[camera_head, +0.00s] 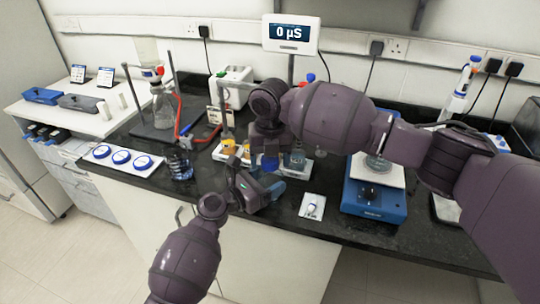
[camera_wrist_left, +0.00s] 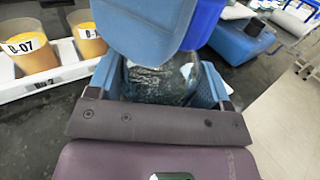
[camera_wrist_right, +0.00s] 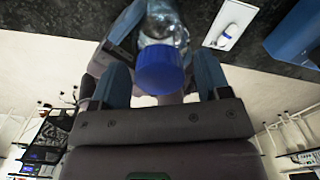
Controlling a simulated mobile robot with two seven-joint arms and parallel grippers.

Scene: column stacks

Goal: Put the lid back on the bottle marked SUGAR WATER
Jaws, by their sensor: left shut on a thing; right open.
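A clear glass bottle (camera_wrist_left: 160,85) stands between the fingers of my left gripper (camera_wrist_left: 160,90), which is shut on it. In the right wrist view the bottle (camera_wrist_right: 165,20) has a blue lid (camera_wrist_right: 160,70) at its near end; I cannot tell whether the lid is seated. The lid also shows in the left wrist view (camera_wrist_left: 207,20). My right gripper (camera_wrist_right: 162,85) is open, with one finger on each side of the lid. In the head view the right gripper (camera_head: 268,150) points down just above the left gripper (camera_head: 260,180). No SUGAR WATER label is readable.
A white tray with yellow-filled cups, one marked B-07 (camera_wrist_left: 30,52), is close on the left. A blue hotplate (camera_head: 372,200) stands to the right. A small white pad (camera_head: 312,206) lies near the front edge. A meter (camera_head: 291,34) reads 0 µS. Stands and glassware fill the left.

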